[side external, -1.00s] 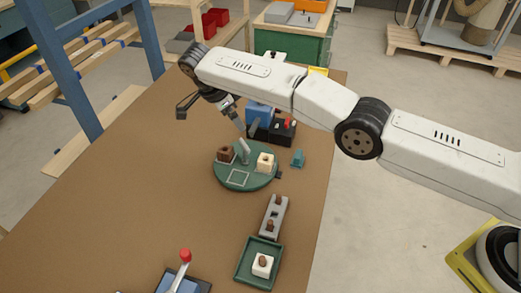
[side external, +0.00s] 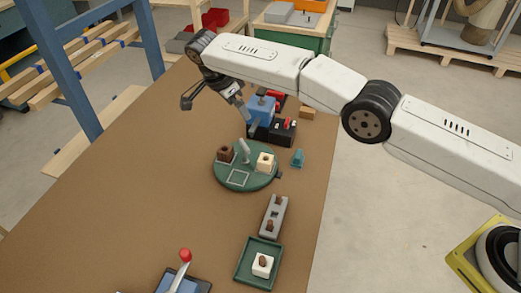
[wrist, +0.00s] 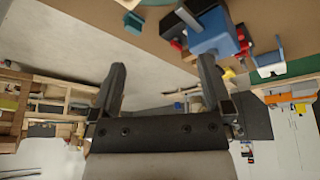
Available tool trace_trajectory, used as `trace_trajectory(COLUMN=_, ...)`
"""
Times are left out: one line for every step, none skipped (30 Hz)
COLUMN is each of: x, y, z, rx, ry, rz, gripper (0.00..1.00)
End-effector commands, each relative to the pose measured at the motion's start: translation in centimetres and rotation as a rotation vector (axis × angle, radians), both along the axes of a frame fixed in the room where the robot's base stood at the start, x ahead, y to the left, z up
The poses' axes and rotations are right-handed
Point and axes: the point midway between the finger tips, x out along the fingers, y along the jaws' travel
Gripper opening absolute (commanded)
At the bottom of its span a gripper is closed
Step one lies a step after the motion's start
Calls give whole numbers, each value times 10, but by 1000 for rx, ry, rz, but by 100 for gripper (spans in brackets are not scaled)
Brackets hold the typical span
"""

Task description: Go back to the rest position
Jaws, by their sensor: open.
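My gripper (wrist: 162,80) is open in the wrist view, its two dark fingers wide apart with nothing between them. In the side view my gripper (side external: 249,118) hangs at the end of the arm, near the blue block of a black device (side external: 283,133). I cannot tell how far above the table it is. The blue device part also shows at the top of the wrist view (wrist: 208,38), beyond the right finger.
A green round plate (side external: 238,189) holds a brown block (side external: 225,156) and a white block (side external: 265,166). A teal piece (side external: 297,158), a grey holder (side external: 267,229) and a green tray (side external: 240,277) stand nearby. A red-knobbed lever (side external: 185,256) is in front. The table's left is clear.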

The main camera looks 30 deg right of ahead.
Motion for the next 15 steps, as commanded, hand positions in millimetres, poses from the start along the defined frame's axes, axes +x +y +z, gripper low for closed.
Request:
trace_trajectory(x=2, y=-6, z=3, rx=8, ry=10, rz=28, gripper=100)
trace_trajectory(x=4, y=-9, z=5, rx=13, ry=15, rz=48, gripper=100)
trace_trajectory(x=5, y=-13, z=6, rx=21, ry=24, rz=76, gripper=100)
trace_trajectory(x=6, y=-16, z=7, rx=27, ry=30, rz=98, gripper=100)
trace_trajectory(x=7, y=-19, z=8, rx=33, ry=37, rz=120, gripper=100)
trace_trajectory(x=8, y=-24, z=9, rx=42, ry=46, rz=150, gripper=100)
trace_trajectory(x=8, y=-27, z=11, rx=47, ry=51, rz=171, gripper=100)
trace_trajectory(x=8, y=-31, z=11, rx=53, ry=58, rz=193, gripper=100)
trace_trajectory(x=8, y=-35, z=13, rx=60, ry=64, rz=223, gripper=100)
trace_trajectory(x=8, y=-39, z=14, rx=66, ry=70, rz=244, gripper=100)
trace_trajectory(x=8, y=-42, z=15, rx=73, ry=74, rz=265, gripper=100)
trace_trajectory(x=7, y=-47, z=16, rx=81, ry=81, rz=293, gripper=100)
trace_trajectory(x=7, y=-51, z=17, rx=86, ry=85, rz=315, gripper=100)
trace_trajectory(x=6, y=-54, z=18, rx=92, ry=89, rz=337, gripper=100)
trace_trajectory(x=4, y=-59, z=19, rx=99, ry=94, rz=365, gripper=100)
